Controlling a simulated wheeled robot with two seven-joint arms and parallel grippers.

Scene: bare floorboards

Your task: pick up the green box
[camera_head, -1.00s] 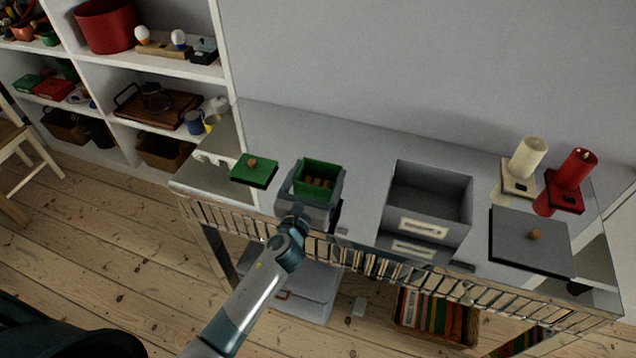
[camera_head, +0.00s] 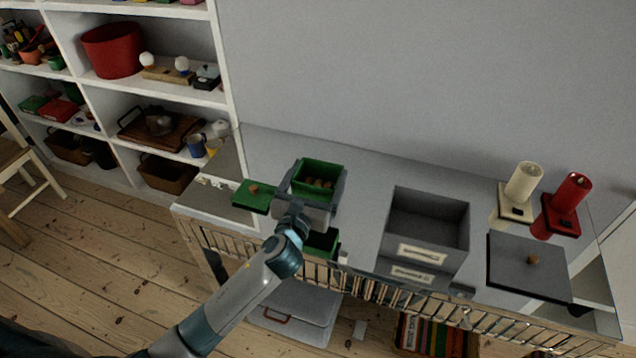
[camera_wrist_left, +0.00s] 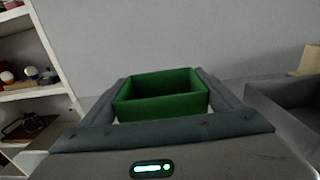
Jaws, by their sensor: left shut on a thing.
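The green box (camera_head: 323,169) is an open, square box with several small brown things inside. My left gripper (camera_head: 317,178) is shut on it, with one finger along each side, and holds it upright above the mirrored table top. A green reflection of the box shows below the gripper, apart from it. In the left wrist view the green box (camera_wrist_left: 160,108) sits between both fingers; its contents are hidden there. A flat green lid (camera_head: 254,196) with a brown knob lies just left of the box. My right gripper is not in view.
A grey open box (camera_head: 428,222) stands right of the green one on the mirrored table (camera_head: 365,165). White shelves (camera_head: 229,75) stand at left; a wall is behind.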

